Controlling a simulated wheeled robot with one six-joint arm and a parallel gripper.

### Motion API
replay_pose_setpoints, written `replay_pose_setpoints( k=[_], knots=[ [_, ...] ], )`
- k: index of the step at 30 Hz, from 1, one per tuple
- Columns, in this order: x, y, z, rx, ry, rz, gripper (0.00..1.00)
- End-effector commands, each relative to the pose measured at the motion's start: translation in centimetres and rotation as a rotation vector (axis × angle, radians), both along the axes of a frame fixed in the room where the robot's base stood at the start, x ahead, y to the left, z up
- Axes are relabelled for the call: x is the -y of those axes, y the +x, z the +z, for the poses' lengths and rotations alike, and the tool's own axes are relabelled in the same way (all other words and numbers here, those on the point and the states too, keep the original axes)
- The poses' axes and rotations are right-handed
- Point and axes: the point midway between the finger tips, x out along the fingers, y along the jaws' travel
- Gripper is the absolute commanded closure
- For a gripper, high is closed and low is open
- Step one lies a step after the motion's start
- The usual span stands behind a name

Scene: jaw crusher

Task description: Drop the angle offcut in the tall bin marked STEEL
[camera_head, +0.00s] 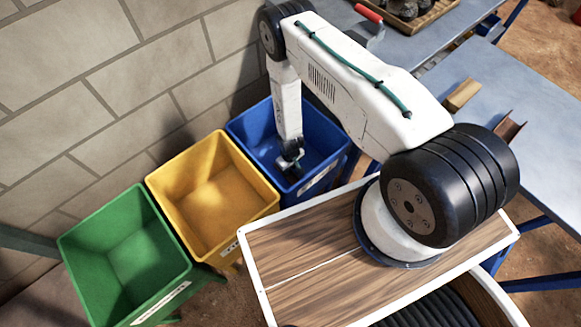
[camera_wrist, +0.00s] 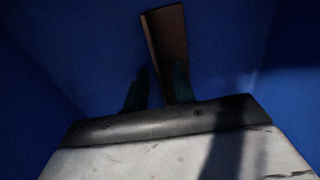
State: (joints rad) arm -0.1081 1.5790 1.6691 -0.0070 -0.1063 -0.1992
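The brown, rusty-looking angle offcut (camera_wrist: 165,40) shows in the wrist view beyond my fingertips, against blue bin walls. Its near end passes behind my right finger, and a gap shows between it and the left finger. My gripper (camera_wrist: 158,82) looks open, its two dark fingers apart. In the head view my gripper (camera_head: 290,160) points down inside the blue bin (camera_head: 240,122). The offcut cannot be made out there. Whether it rests on the bin floor is too dark to tell. The blue bin has a white label, too small to read.
A yellow bin (camera_head: 172,178) and a green bin (camera_head: 72,238) stand left of the blue one along a block wall. On the grey table (camera_head: 545,110) at right lie a wooden block (camera_head: 462,95) and another rusty piece (camera_head: 508,130). A red-handled tool (camera_head: 369,14) lies further back.

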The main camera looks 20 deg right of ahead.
Motion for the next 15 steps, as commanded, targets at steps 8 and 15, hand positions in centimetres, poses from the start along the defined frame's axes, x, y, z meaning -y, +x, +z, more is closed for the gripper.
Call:
replay_pose_setpoints(
  k=[8,15],
  knots=[
    [0.0,0.2,3.3,0.002,0.001,0.0,0.74],
    [0.0,0.2,8.4,0.003,0.0,0.0,0.74]
  ],
)
